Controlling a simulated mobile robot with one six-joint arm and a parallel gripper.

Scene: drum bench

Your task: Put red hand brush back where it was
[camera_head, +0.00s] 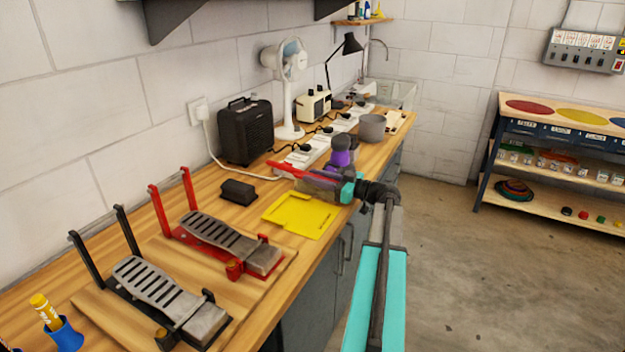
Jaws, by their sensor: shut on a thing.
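The red hand brush (290,168) shows as a long thin red bar above the bench, left of my wrist. My gripper (316,184) is shut on it, near its right part. The brush points to the left and slightly away from me. Its right end and any bristles are hidden by or blend into the gripper. A flat yellow tray or mat (291,218) lies on the bench just in front of and below the gripper. I cannot tell how high the brush is above the bench.
The wooden bench (225,262) carries a red pedal (225,240), a black pedal (160,290) and a dark block (238,192). Behind stand a black heater (245,132), a white fan (288,100), a power strip (305,155) and a grey pot (372,128). The floor to the right is clear.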

